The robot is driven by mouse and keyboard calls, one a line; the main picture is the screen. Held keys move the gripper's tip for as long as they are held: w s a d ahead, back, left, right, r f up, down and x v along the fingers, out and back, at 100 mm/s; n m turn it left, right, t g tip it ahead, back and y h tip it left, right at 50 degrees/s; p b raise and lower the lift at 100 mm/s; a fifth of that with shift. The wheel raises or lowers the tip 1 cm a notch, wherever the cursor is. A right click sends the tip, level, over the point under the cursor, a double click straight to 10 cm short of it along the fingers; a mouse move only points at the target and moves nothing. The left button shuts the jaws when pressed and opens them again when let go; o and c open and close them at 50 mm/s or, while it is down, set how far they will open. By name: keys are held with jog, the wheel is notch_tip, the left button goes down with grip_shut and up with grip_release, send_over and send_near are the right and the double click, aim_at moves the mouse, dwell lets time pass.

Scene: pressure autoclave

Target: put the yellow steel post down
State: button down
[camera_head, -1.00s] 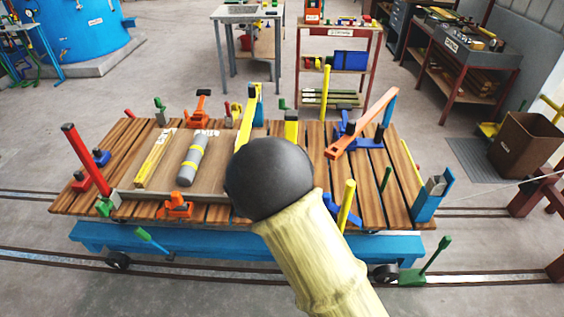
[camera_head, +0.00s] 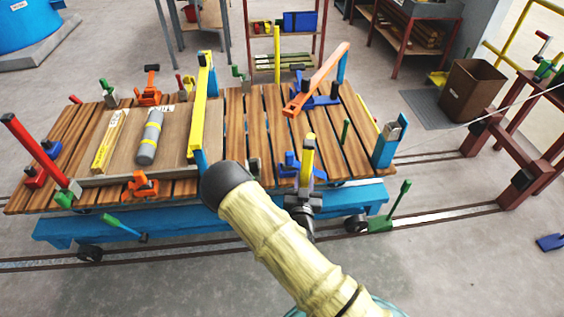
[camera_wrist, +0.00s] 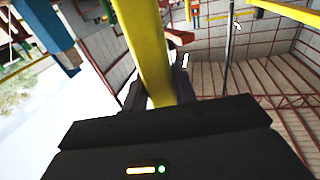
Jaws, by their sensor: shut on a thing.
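The yellow steel post (camera_head: 308,157) stands roughly upright at the near edge of the slatted wooden cart deck (camera_head: 236,124). My gripper (camera_head: 304,190) is shut around its lower part, just in front of the deck edge. In the wrist view the yellow post (camera_wrist: 146,52) rises between my two dark fingers (camera_wrist: 160,92). A blue bracket (camera_head: 288,166) is right by the post. The post's lower end is hidden, so I cannot tell whether it touches anything.
A yellow-and-blue upright frame (camera_head: 203,100) and a grey cylinder (camera_head: 150,137) are on the deck's left half. An orange lever (camera_head: 318,80) and blue post (camera_head: 386,146) stand right. A green lever (camera_head: 398,200) is near the rail.

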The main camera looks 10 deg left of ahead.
jog(key=s+d+f, duration=0.3)
jog(key=d+f, duration=0.2)
jog(key=d, duration=0.2)
jog(key=s+d+f, duration=0.3)
jog(key=d+f, duration=0.2)
jog(key=d, duration=0.2)
jog(key=shift+s+d+f+b, duration=0.2)
jog(key=shift+f+b, duration=0.1)
jog(key=shift+b, duration=0.15)
